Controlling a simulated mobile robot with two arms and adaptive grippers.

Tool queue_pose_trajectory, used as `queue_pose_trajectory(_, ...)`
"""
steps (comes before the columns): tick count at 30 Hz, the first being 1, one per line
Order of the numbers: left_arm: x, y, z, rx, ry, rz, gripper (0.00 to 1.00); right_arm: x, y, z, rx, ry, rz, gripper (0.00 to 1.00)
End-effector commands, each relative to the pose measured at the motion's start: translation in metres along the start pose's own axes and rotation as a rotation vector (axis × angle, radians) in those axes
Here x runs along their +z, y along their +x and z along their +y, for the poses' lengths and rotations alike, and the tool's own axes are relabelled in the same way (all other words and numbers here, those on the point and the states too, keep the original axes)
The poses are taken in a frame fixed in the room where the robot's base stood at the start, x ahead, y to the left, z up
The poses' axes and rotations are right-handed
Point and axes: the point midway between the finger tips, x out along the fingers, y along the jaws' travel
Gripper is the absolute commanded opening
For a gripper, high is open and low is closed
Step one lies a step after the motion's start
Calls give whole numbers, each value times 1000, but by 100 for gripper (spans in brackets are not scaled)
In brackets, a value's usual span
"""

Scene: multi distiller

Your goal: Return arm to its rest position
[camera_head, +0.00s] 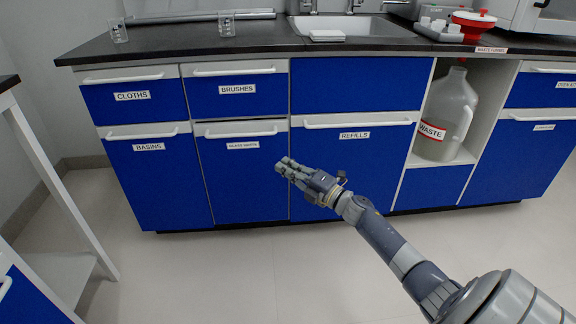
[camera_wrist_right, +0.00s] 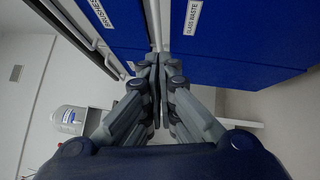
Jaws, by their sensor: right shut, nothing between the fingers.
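My right arm comes in from the lower right of the head view. Its gripper (camera_head: 284,166) is in the air in front of the blue cabinets, before the glass waste and refills doors. In the right wrist view the gripper's fingers (camera_wrist_right: 157,85) are together with nothing between them. The glass waste door (camera_head: 244,180) is closed behind it; its label also shows in the wrist view. I cannot tell the exact gap between the gripper and the doors. My left gripper is not in view.
The black counter (camera_head: 260,45) holds two glass beakers (camera_head: 118,30) (camera_head: 226,24), a sink (camera_head: 350,25) and a red waste funnel (camera_head: 474,22). A waste jug (camera_head: 446,115) stands in an open cubby. A white table frame (camera_head: 60,190) is at the left. The floor (camera_head: 230,270) in front is clear.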

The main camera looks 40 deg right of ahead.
Motion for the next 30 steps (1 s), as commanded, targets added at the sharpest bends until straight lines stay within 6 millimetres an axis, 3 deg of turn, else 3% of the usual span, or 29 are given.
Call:
queue_pose_trajectory(8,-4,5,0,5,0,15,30,-1,-6,0,1,1,1,0)
queue_pose_trajectory(11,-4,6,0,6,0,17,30,-13,-4,2,15,24,19,0)
queue_pose_trajectory(14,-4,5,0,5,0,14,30,-51,-1,13,61,99,77,0)
queue_pose_trajectory(17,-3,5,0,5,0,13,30,-112,-2,36,139,237,175,0)
queue_pose_trajectory(20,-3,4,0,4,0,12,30,-180,-11,73,239,413,290,0)
queue_pose_trajectory(24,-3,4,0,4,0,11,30,-259,-40,140,390,682,451,0)
queue_pose_trajectory(27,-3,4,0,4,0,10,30,-300,-70,196,510,880,565,0)
queue_pose_trajectory(30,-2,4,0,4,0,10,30,-320,-100,244,617,1046,657,0)
